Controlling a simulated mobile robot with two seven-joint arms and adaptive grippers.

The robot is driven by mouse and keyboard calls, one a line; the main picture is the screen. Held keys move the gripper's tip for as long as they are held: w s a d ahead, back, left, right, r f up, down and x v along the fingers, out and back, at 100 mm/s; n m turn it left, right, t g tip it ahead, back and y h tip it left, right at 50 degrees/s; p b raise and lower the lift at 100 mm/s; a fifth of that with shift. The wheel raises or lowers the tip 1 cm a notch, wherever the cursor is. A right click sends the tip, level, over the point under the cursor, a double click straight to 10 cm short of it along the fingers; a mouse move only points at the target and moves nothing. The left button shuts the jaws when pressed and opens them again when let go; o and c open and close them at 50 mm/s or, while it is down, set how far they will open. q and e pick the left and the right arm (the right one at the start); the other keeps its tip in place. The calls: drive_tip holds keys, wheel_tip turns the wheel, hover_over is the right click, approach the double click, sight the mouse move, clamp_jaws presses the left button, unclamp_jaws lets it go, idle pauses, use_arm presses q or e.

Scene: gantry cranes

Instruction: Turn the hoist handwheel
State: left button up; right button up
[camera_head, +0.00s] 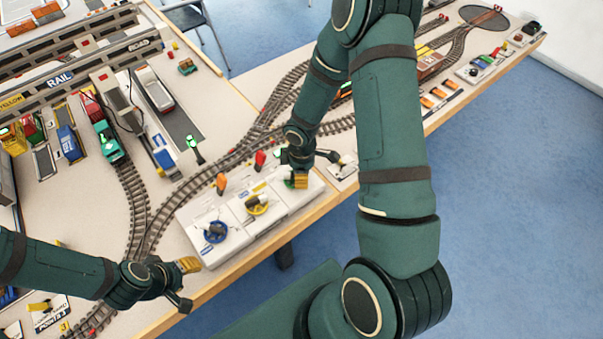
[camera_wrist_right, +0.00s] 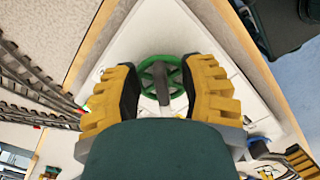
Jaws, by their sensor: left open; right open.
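A white control box (camera_head: 232,252) at the table's front edge carries a blue handwheel (camera_head: 215,232) and a yellow handwheel (camera_head: 257,204), each with a dark crank handle. A green handwheel (camera_wrist_right: 148,72) shows in the right wrist view, with its grey handle between the fingers of my right gripper (camera_wrist_right: 165,82). That gripper is open around the handle; I cannot tell whether it touches. In the head view my right gripper (camera_head: 312,170) hides the green wheel at the box's right end. My left gripper (camera_head: 186,284) is open and empty, left of the box. I cannot read which wheel is the hoist.
Toy trucks and a crane (camera_head: 160,150) stand at the back left. My right arm covers much of the table's middle.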

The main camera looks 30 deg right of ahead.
wheel_tip(320, 180, up, 12)
idle(0.5)
